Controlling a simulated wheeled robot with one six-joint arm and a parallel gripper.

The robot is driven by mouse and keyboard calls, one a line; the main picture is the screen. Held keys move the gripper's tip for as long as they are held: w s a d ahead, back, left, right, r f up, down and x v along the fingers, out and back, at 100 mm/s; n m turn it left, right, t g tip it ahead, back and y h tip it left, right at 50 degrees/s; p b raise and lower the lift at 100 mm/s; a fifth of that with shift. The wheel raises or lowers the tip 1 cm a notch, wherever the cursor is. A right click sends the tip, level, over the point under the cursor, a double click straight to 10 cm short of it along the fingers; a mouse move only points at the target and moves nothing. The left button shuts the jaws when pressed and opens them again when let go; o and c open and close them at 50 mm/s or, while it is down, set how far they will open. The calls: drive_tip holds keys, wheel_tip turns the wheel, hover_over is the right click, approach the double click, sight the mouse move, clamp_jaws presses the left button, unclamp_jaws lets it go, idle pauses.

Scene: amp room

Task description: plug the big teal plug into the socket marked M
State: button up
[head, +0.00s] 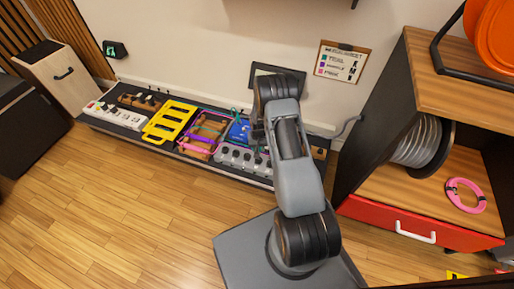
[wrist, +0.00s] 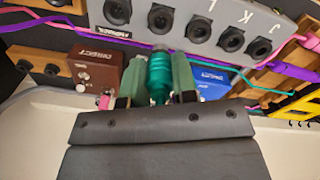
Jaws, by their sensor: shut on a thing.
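The teal plug (wrist: 160,75) is between the two green fingers of my gripper (wrist: 158,78) in the wrist view. My gripper is shut on it, and its tip points up toward a grey box (wrist: 180,8) with a row of round black sockets. A gap shows between the plug tip and the sockets. The letters J, K and L show on the box; I cannot make out an M. In the head view the grey box (head: 236,156) sits on the low board, and my arm hides the gripper and plug.
Beside the plug are a brown box (wrist: 97,68) and a blue box (wrist: 210,83). Purple and pink cables cross between the plug and the grey box. A yellow rack (head: 170,121) lies on the board.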

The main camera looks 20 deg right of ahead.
drive_tip(key=shift+f+b, duration=2.35)
drive_tip(key=shift+f, duration=1.1)
drive_tip(key=o, duration=1)
wheel_tip(320, 180, up, 14)
drive_tip(key=p, duration=0.5)
drive_tip(key=shift+f+p, duration=0.1)
drive_tip(key=shift+p, duration=0.2)
